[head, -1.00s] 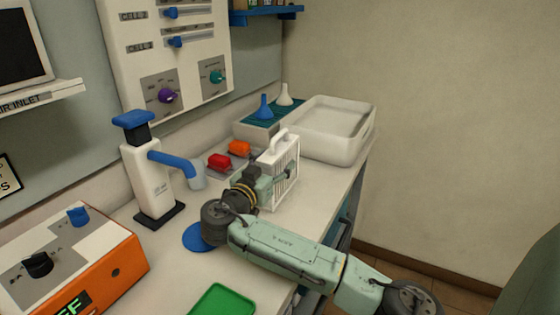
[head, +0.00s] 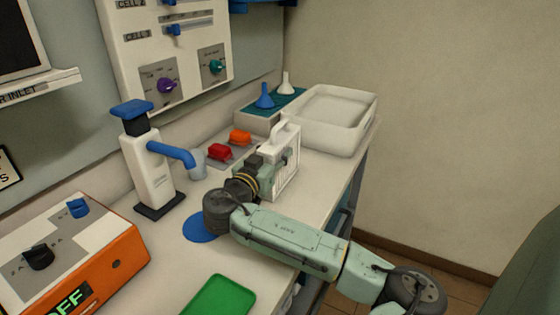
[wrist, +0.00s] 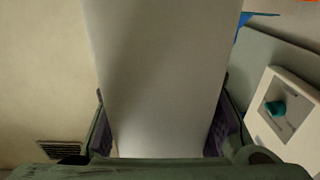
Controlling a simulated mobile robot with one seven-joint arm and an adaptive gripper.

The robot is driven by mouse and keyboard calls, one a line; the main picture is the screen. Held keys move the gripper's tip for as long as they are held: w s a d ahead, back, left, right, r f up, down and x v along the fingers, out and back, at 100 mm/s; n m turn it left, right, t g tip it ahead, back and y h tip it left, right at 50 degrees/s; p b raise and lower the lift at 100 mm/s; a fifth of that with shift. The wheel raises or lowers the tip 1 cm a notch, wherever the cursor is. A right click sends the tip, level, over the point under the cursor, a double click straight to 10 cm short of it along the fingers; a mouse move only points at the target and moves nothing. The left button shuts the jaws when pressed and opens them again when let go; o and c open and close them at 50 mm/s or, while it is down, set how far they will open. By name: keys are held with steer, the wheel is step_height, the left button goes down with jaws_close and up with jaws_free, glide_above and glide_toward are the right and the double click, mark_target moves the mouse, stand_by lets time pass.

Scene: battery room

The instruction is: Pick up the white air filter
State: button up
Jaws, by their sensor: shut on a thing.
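The white air filter (head: 287,172) is a slatted, box-like panel with a handle on top, standing upright over the counter in the head view. My gripper (head: 270,170) is at its near left side and shut on it. In the wrist view the filter's plain white face (wrist: 160,80) fills the middle, between the two fingers of my gripper (wrist: 160,145). My gripper hides part of the filter's lower left in the head view. I cannot tell whether its bottom edge touches the counter.
A white basin (head: 345,140) stands right behind the filter. A green tray (head: 218,297) lies in front.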

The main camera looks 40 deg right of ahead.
steer(key=c, duration=0.5)
jaws_close()
steer(key=shift+r, duration=0.2)
